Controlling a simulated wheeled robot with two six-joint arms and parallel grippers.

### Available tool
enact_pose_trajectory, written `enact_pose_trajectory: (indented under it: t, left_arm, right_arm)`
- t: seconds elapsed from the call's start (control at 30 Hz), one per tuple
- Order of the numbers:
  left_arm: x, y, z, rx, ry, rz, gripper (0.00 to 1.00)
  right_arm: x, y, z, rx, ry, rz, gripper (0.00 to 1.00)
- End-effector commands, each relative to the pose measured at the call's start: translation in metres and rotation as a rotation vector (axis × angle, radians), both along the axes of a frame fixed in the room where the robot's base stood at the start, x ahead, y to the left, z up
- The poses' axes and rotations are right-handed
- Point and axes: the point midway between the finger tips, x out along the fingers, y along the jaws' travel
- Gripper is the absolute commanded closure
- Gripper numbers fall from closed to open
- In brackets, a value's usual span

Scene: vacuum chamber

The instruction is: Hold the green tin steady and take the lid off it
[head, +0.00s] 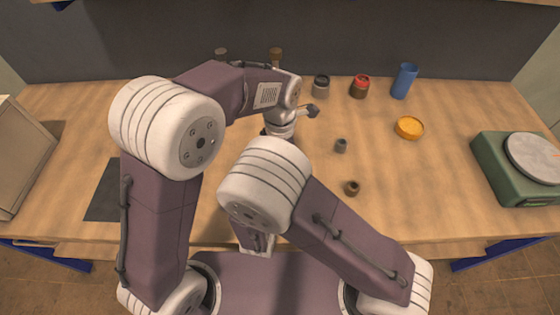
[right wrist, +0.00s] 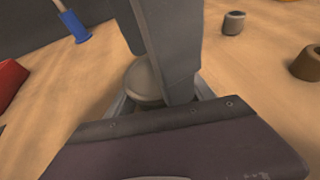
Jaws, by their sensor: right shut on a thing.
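My right gripper (right wrist: 165,85) is shut on a rounded grey-beige piece (right wrist: 143,82), seen between its grey fingers in the right wrist view. A finger covers part of this piece, and I cannot tell whether it is the lid. No green tin wall can be made out in either view. In the head view my left arm reaches to the middle of the table, where its wrist area (head: 282,118) hides what is below. The left jaws cannot be made out there. My right arm's elbow blocks the view just in front of that spot.
A grey jar (head: 321,86), a red-topped jar (head: 360,87) and a blue cup (head: 404,81) stand at the back. Two small cups (head: 340,146) (head: 352,188) and an orange-yellow dish (head: 409,128) lie right of my arms. A green scale (head: 498,178) stands far right.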

Motion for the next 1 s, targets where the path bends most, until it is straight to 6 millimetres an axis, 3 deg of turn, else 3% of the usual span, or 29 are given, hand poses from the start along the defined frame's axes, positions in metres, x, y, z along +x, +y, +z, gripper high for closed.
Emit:
enact_pose_trajectory:
  t: [0.3, 0.37, 0.5, 0.53, 1.0]
  left_arm:
    - [0.0001, -0.0001, -0.0048, -0.001, -0.001, 0.000, 0.25]
    - [0.0000, 0.0000, -0.0047, -0.001, -0.001, 0.000, 0.39]
    - [0.0000, 0.0000, -0.0046, -0.001, -0.001, 0.000, 0.78]
    - [0.0000, 0.0000, -0.0046, -0.001, -0.001, 0.000, 0.80]
    - [0.0000, 0.0000, -0.0038, 0.000, 0.000, 0.000, 0.80]
  right_arm:
    - [0.0001, 0.0000, 0.0002, 0.000, 0.000, 0.000, 1.00]
    - [0.0001, 0.0000, 0.0002, 0.000, 0.000, 0.000, 1.00]
    - [0.0000, 0.0000, 0.0001, 0.000, 0.000, 0.000, 1.00]
    - [0.0000, 0.0000, 0.0001, 0.000, 0.000, 0.000, 1.00]
    - [0.0000, 0.0000, 0.0001, 0.000, 0.000, 0.000, 1.00]
